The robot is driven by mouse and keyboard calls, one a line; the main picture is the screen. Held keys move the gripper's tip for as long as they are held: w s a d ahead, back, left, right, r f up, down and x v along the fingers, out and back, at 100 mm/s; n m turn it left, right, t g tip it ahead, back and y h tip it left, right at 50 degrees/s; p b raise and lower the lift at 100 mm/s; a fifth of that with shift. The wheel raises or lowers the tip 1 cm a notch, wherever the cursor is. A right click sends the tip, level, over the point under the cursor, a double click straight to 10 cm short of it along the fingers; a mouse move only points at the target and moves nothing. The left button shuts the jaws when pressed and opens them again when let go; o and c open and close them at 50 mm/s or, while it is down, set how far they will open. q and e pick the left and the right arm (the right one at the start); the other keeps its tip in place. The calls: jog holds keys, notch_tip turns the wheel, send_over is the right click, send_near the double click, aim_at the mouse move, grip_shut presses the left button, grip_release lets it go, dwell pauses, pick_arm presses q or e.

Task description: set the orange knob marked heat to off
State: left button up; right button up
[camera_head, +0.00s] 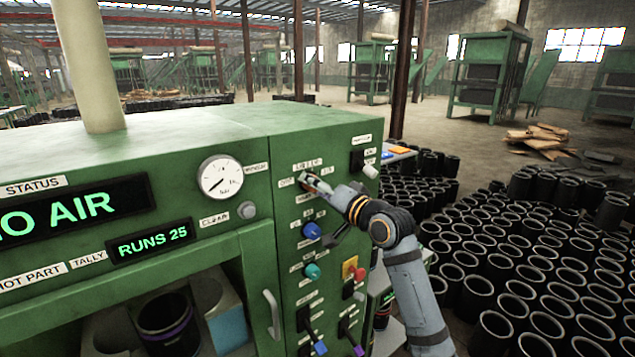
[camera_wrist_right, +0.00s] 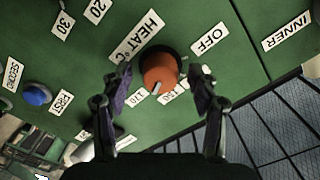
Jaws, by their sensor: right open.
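The orange knob (camera_wrist_right: 161,70) sits on the green panel under the label HEAT °C (camera_wrist_right: 137,36) in the right wrist view. Its white mark points down and slightly left in that view, away from the OFF label (camera_wrist_right: 209,39) at its upper right. My right gripper (camera_wrist_right: 160,88) is open, with one finger on each side of the knob and a visible gap to it. In the head view my right gripper (camera_head: 318,184) is at the panel's upper part and covers most of the knob. My left gripper is not in view.
A blue knob (camera_head: 312,230), a teal knob (camera_head: 312,271) and a red switch on a yellow plate (camera_head: 355,272) are below on the panel. A dial gauge (camera_head: 221,177) is to the left. Many black sleeves (camera_head: 510,265) stand on the floor at right.

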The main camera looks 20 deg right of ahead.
jog(key=c, duration=1.2)
jog(key=shift+d+r+n+b, duration=0.1)
jog(key=shift+n+b, duration=2.25)
jog(key=shift+n, duration=4.35)
jog(key=shift+d+n+b, duration=0.1)
jog(key=shift+n+b, duration=2.2)
jog(key=shift+n, duration=4.4)
jog(key=o, duration=1.2)
jog(key=shift+a, duration=0.1)
